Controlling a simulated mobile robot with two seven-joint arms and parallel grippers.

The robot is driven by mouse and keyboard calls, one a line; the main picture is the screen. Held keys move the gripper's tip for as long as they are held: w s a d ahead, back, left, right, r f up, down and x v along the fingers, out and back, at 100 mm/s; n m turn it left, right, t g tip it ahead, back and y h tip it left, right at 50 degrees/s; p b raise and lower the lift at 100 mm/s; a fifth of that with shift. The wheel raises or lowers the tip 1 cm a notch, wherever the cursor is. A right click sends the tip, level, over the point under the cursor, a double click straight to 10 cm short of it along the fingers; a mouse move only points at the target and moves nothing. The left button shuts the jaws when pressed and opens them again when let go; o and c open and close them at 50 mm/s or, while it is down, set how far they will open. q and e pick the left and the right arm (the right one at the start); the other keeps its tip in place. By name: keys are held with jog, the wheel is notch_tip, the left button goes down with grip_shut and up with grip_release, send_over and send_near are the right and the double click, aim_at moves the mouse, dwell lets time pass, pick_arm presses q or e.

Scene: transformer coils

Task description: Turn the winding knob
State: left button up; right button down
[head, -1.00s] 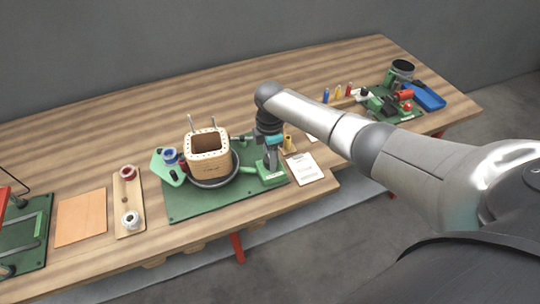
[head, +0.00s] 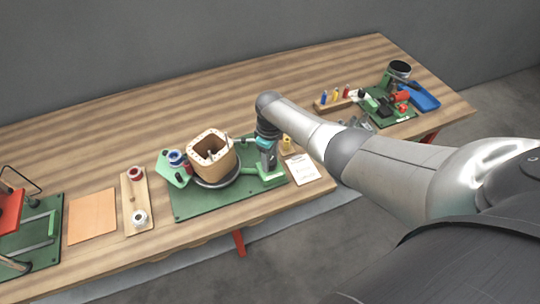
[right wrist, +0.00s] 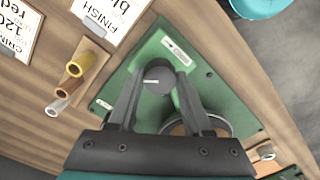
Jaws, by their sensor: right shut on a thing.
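The winding station is a green board (head: 200,207) with a tan square coil former (head: 214,167) standing on a dark round turntable. The former shows small holes around its top rim. The winding knob (right wrist: 159,78) is a dark grey round cap, seen in the right wrist view between the two fingers. My right gripper (right wrist: 156,88) is shut on the knob from above. In the head view my right gripper (head: 267,165) is over the green bracket right of the former and hides the knob. My left gripper is not in view.
Blue and red spools (head: 176,158) sit at the former's left. A wooden strip (head: 136,192) with two spools and an orange sheet (head: 92,216) lie farther left. A label card (head: 303,168) and a blue tray (head: 420,97) are to the right.

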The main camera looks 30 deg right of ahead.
jog(key=m+p, duration=0.1)
jog(key=m, duration=0.2)
jog(key=shift+r+m, duration=0.1)
jog(key=shift+m, duration=0.3)
jog(key=m, duration=0.3)
jog(key=shift+m+p, duration=0.3)
jog(key=shift+p, duration=0.05)
jog(key=m, duration=0.3)
jog(key=shift+m, duration=0.3)
jog(key=shift+m+p, duration=0.4)
jog(key=shift+m, duration=1.7)
jog(key=shift+c, duration=1.6)
grip_release()
